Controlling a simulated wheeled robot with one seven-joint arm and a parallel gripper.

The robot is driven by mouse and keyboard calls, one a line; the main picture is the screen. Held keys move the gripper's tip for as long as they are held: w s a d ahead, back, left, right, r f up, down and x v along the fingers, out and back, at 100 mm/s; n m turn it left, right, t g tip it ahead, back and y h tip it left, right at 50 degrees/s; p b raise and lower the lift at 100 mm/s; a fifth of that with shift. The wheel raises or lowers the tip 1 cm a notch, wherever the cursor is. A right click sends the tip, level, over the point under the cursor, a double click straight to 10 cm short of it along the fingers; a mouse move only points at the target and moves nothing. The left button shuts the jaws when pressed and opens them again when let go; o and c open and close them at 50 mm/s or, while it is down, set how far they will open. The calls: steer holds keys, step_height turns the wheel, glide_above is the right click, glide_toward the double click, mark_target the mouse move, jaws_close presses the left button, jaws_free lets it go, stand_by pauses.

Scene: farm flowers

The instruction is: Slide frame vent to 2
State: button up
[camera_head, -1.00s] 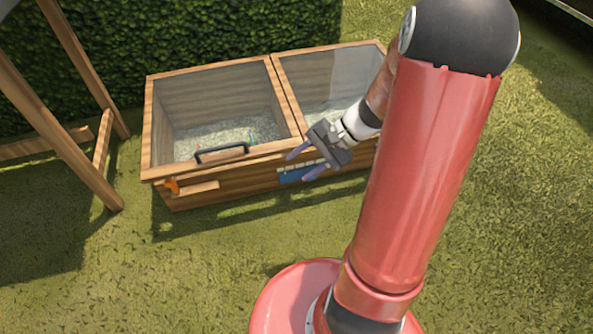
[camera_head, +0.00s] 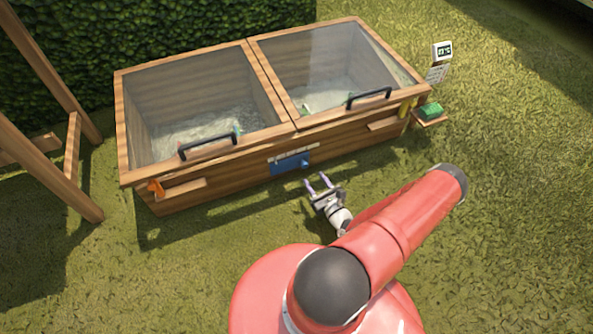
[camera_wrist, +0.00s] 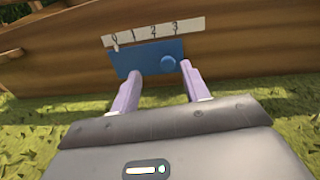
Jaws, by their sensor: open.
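The frame vent is a blue plate (camera_head: 289,165) with a round blue knob (camera_head: 305,162), on the front wall of the wooden cold frame. In the wrist view the plate (camera_wrist: 145,58) sits under a pale scale (camera_wrist: 155,33) marked 0, 1, 2, 3. A small white pointer (camera_wrist: 115,47) is at the 0 mark. The knob (camera_wrist: 168,63) is toward the plate's right end. My gripper (camera_head: 317,180) is open and empty, in front of the vent and facing it. In the wrist view the knob appears between my gripper's (camera_wrist: 161,70) fingertips, nearer the right one; contact does not show.
The cold frame has two glass lids with black handles (camera_head: 208,146) (camera_head: 369,97). An orange piece (camera_head: 156,187) is at its left front. A green item (camera_head: 430,110) on a small shelf and a display (camera_head: 442,50) are at right. Wooden posts stand left. Grass in front is open.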

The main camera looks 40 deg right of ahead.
mark_target(306, 166)
step_height(306, 166, down, 2)
steer(key=shift+s+f+m+h, duration=0.1)
steer(key=shift+f+m+h, duration=0.05)
steer(key=shift+m+h, duration=0.6)
steer(key=b+x, duration=0.1)
steer(key=x, duration=0.6)
steer(key=shift+w+d+f, duration=0.1)
steer(key=shift+w, duration=0.2)
steer(key=shift+c, duration=0.4)
jaws_close()
